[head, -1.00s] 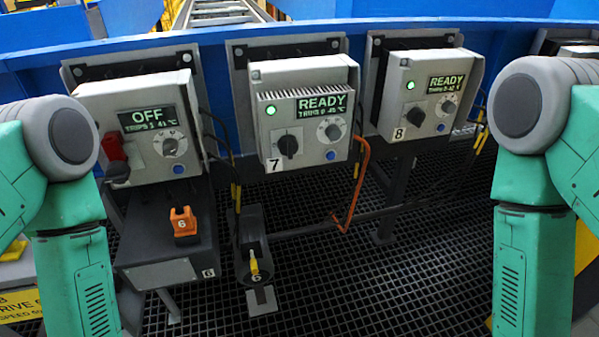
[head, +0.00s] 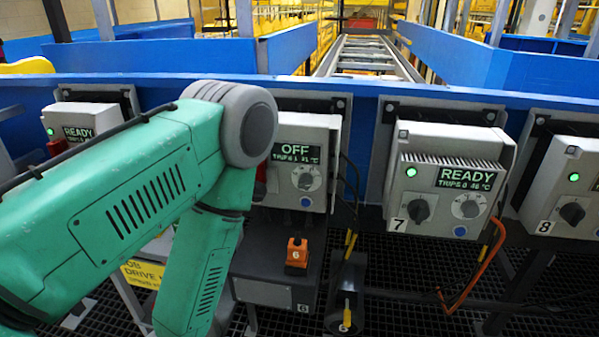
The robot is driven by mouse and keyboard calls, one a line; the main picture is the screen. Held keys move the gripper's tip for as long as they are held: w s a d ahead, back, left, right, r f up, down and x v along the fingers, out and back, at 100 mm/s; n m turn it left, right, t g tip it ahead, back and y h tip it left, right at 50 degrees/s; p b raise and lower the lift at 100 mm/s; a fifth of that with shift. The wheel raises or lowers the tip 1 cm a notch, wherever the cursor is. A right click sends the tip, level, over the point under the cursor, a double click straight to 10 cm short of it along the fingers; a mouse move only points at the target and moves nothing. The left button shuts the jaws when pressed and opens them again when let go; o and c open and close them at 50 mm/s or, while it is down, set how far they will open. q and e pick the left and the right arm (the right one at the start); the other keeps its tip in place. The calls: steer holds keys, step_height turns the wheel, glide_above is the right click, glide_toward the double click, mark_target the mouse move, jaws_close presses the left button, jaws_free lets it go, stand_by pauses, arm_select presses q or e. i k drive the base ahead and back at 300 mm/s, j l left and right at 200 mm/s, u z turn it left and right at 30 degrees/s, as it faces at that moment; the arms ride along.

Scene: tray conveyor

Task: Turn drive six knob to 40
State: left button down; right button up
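The drive six unit is a grey box (head: 322,140) with a dark display (head: 299,151) reading OFF above a smaller, hard-to-read trips line. A small white dial knob (head: 305,179) and a blue button (head: 306,202) show on its face. The dial's setting is too small to read. My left arm crosses in front and hides the box's left part, including most of a red handle (head: 261,173). An orange block marked 6 (head: 297,253) sits on the dark shelf below. Neither gripper is in view.
Drive 7 (head: 500,150) and drive 8 (head: 540,180) stand to the right, with green lamps; drive 7 reads READY. Another READY unit (head: 88,122) is at the left. An orange hook (head: 478,270) hangs below drive 7. A black holder marked 6 (head: 347,290) stands beside the shelf.

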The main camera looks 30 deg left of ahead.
mark_target(305, 182)
steer(key=u, duration=0.8)
steer(key=j, duration=0.05)
